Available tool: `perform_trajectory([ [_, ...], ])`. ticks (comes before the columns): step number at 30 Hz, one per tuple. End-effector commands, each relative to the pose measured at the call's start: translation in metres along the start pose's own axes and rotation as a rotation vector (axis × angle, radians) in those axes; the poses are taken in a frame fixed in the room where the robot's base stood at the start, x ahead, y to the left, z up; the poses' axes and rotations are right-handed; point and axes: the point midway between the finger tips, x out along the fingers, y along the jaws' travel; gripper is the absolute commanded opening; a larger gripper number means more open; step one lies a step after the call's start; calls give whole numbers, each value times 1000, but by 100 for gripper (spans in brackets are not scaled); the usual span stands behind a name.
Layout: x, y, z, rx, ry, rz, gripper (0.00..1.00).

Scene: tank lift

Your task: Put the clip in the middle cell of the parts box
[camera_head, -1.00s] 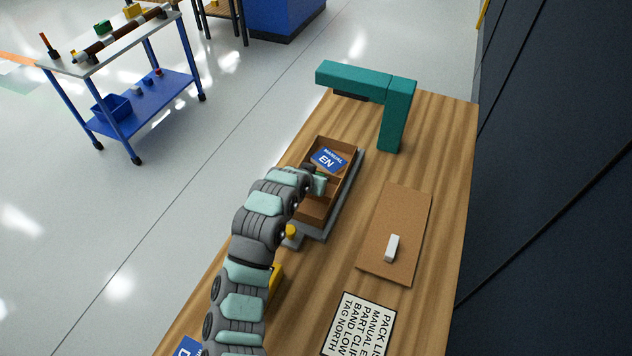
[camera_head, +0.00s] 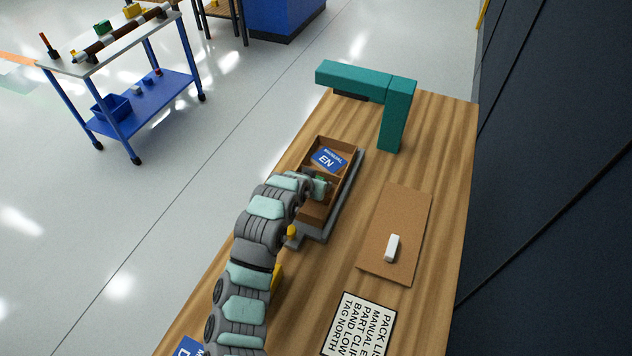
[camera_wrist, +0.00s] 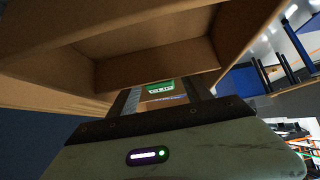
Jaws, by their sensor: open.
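The parts box (camera_head: 347,175) is a brown open box on a grey base, with a blue manual (camera_head: 327,159) in its far cell. My gripper (camera_head: 321,187) is at the middle part of the box, and my arm hides some of the cells. In the wrist view the clip (camera_wrist: 160,90), a small piece with a green "CLIP" label, shows between the two fingers of my gripper (camera_wrist: 163,96). The jaws are open around it. Box walls (camera_wrist: 150,60) rise close beyond the fingers. I cannot tell whether the clip touches the cell floor.
A teal angled frame (camera_head: 398,110) stands at the table's far end. A brown board (camera_head: 405,215) with a white block (camera_head: 392,247) lies right of the box. A printed list (camera_head: 358,325) lies in front. A small yellow knob (camera_head: 291,231) is by the box's near end.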

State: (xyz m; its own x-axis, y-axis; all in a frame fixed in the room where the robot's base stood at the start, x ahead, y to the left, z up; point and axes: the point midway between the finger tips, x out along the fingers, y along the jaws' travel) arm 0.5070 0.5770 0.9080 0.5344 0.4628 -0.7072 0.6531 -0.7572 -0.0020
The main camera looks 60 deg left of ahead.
Motion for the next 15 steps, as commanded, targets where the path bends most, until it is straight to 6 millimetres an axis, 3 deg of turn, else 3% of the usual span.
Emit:
perform_trajectory([
  [5,-9,-1,-2,-1,0,-1,57],
  [15,-64,-1,-3,0,3,-2,57],
])
